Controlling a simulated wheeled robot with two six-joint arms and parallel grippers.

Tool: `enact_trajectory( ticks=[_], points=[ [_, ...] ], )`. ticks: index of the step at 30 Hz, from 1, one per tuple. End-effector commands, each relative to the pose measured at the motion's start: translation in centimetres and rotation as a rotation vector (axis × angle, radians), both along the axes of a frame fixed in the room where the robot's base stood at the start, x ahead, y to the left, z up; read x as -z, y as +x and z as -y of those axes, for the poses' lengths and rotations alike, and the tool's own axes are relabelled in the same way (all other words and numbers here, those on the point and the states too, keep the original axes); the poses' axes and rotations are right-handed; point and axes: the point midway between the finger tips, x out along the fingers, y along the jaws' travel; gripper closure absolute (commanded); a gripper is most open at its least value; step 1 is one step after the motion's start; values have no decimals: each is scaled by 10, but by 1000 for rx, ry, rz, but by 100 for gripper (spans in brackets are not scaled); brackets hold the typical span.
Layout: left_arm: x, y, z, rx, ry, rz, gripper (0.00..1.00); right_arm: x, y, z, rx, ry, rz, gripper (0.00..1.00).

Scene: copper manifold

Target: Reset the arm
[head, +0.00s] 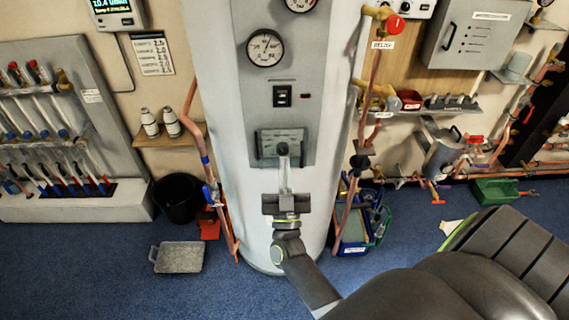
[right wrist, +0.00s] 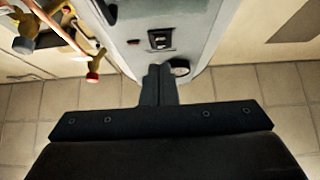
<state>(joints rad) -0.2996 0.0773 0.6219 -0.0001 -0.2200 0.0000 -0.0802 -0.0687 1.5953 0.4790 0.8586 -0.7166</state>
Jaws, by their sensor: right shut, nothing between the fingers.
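My right arm (head: 310,280) comes in from the lower right and reaches up in front of the tall pale cylinder (head: 240,120). My right gripper (head: 284,162) points upward in front of the cylinder's lower grey panel. In the right wrist view its two dark fingers (right wrist: 158,72) are together with nothing between them. Whether the fingertips touch the cylinder cannot be told. My left gripper is in neither view.
A gauge (head: 265,48) is on the cylinder above my gripper. Copper pipes with a red-tipped valve (head: 396,24) run along its right side. A black bucket (head: 178,198) and grey tray (head: 178,257) stand at left. A blue-green bin (head: 358,230) stands at right.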

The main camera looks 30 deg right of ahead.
Motion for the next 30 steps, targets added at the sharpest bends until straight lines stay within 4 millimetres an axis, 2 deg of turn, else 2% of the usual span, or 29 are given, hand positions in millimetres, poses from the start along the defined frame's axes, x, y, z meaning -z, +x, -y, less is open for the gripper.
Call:
enact_trajectory(
  ticks=[14,17,20,23,24,26,27,29,30],
  points=[
    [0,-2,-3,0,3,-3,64,0,0,0,-1,0,-1,100],
    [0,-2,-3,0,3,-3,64,12,3,-2,-18,-2,-39,100],
    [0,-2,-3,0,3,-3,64,50,10,-6,-77,-1,-154,100],
    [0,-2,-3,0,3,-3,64,115,12,-13,-165,14,-347,100],
    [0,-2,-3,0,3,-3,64,146,10,-16,-201,25,-435,100],
    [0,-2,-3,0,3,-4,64,192,1,-19,-249,50,-569,100],
    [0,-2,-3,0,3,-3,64,222,-7,-20,-276,69,-657,100],
    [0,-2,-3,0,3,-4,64,265,-24,-22,-309,101,-786,100],
    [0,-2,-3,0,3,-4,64,293,-38,-22,-327,123,-872,100]
  ],
)
